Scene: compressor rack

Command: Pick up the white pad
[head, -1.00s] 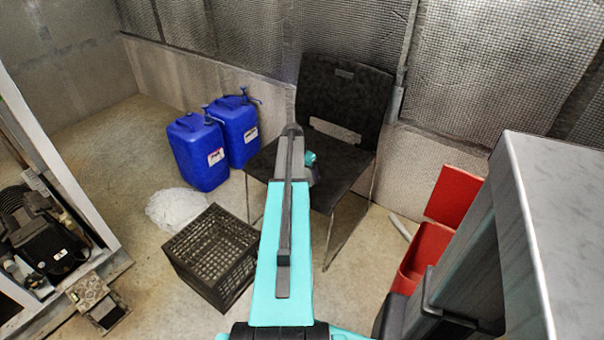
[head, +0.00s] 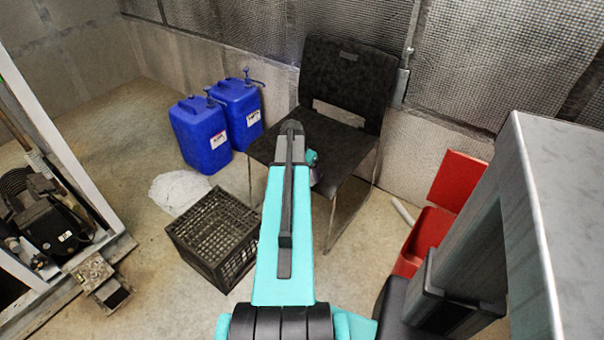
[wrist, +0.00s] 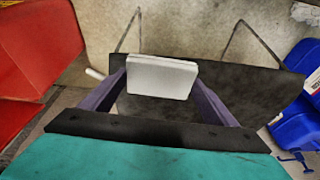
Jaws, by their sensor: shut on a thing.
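The white pad (wrist: 161,76) is a small pale block with rounded edges, seen in the wrist view. My gripper (wrist: 160,84) is shut on it, with one purple-grey finger at each side. The pad is held in front of the dark chair seat, and its underside is hidden. I cannot tell how far it is from the seat. In the head view my arm hides the pad and most of the gripper.
A black chair (head: 345,85) stands behind my arm. A black crate (head: 213,240), two blue jugs (head: 200,138) and a crumpled white sheet (head: 180,191) are on the floor at left. A red box (head: 425,237) and a grey metal structure (head: 560,200) are at right.

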